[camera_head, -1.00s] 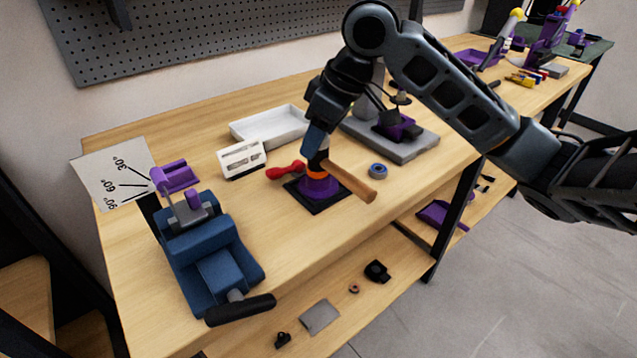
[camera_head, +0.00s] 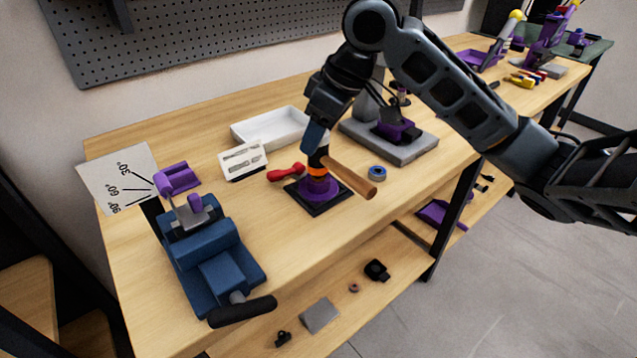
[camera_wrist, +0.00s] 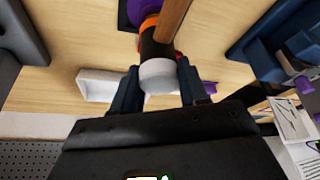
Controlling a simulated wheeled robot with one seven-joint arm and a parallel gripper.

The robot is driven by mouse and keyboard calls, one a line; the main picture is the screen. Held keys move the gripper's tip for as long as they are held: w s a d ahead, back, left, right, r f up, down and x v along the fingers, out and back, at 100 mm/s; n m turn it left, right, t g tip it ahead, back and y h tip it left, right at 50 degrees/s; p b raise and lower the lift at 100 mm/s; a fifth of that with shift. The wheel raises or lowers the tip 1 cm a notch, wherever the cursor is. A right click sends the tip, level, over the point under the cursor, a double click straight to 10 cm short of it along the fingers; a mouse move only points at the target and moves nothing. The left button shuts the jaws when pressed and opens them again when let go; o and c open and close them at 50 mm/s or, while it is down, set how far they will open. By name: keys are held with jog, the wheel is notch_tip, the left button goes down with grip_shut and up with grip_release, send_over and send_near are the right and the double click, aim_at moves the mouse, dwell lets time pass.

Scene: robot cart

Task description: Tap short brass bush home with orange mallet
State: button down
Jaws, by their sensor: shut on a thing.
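The mallet has a wooden handle (camera_head: 352,178) and a dark head with an orange band (camera_head: 317,171) and a white face (camera_wrist: 158,76). My gripper (camera_head: 316,145) is shut on the mallet head, with one finger on each side of it in the wrist view (camera_wrist: 158,85). The head stands upright, orange end down, over a purple round fixture (camera_head: 321,188) on a black square base (camera_head: 327,207). I cannot tell whether the head touches the fixture. The brass bush is not visible; the mallet head covers the fixture's middle.
A red-handled tool (camera_head: 287,173) lies left of the fixture, a blue ring (camera_head: 377,173) right. Behind are a white tray (camera_head: 262,136) and a white tool holder (camera_head: 243,165). A blue vise (camera_head: 213,262) stands front left, a grey plate with a press (camera_head: 410,151) back right.

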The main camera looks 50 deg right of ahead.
jog(key=shift+r, duration=0.2)
notch_tip(320, 180, up, 5)
jog(key=p, duration=0.4)
jog(key=shift+f, duration=0.1)
